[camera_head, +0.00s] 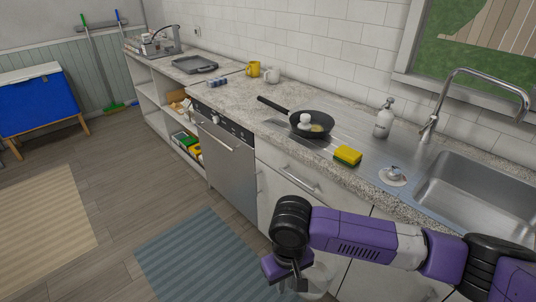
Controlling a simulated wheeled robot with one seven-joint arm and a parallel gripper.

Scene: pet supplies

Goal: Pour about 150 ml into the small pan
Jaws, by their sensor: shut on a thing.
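A small black pan (328,122) sits on the counter near the back, left of the sink, with its handle pointing to the left. A white rounded thing and a yellowish patch show inside it. My gripper (300,283) is low in front of the cabinets, below counter height, at the bottom middle of the view. It is shut on a pale, see-through thing (318,276), perhaps a jug, mostly hidden by the gripper and hard to make out against the white cabinet. Its contents cannot be seen. The gripper is well apart from the pan.
A yellow and green sponge (347,156) lies at the counter edge in front of the pan. Yellow (253,69) and white (272,75) mugs stand behind left. Floor at left is open.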

